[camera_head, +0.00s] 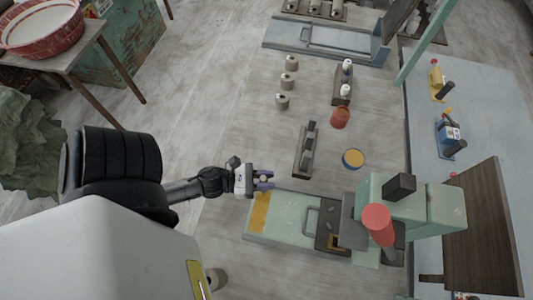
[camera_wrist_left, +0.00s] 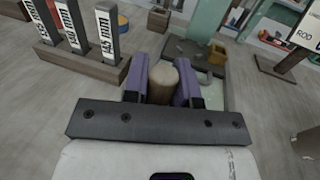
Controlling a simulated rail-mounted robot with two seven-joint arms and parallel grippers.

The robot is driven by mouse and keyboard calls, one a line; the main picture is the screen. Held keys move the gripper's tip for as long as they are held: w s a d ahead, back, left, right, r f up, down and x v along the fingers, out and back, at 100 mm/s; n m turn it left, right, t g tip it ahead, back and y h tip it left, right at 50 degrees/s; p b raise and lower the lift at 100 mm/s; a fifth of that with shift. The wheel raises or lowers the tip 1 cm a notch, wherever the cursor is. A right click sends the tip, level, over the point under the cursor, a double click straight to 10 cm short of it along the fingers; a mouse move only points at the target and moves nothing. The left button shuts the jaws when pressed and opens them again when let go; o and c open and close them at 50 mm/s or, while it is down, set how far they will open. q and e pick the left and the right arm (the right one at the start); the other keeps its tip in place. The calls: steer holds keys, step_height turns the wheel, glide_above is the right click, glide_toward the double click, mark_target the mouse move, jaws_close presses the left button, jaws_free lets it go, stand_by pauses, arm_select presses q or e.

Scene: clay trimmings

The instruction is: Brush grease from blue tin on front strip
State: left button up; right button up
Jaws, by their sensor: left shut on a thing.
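My left gripper (camera_head: 266,181) is over the floor, just above the left end of the pale green machine bed in the head view. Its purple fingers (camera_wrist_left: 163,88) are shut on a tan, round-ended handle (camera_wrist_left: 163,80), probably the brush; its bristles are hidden. The blue tin (camera_head: 353,159), with yellow grease inside, stands to the right of the gripper, apart from it. A yellow strip (camera_head: 260,212) crosses the left end of the bed (camera_head: 285,222), just below the gripper; I cannot tell whether it is the front strip. My right gripper is out of view.
A rack of dark upright gauges (camera_head: 306,150) stands between gripper and tin; it also shows in the wrist view (camera_wrist_left: 85,68). A red can (camera_head: 340,118) stands behind the tin. The green machine head (camera_head: 440,207) with a red knob (camera_head: 377,218) rises over the bed's right end.

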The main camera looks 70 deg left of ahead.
arm_select(q)
step_height(320, 180, up, 5)
steer(key=p, duration=0.4)
steer(key=shift+r, duration=0.2)
steer(key=shift+r+p, duration=0.15)
steer(key=shift+p, duration=0.15)
steer(key=shift+r, duration=0.2)
step_height(320, 180, up, 2)
steer(key=p, duration=0.2)
steer(key=shift+r+p, duration=0.2)
steer(key=shift+p, duration=0.1)
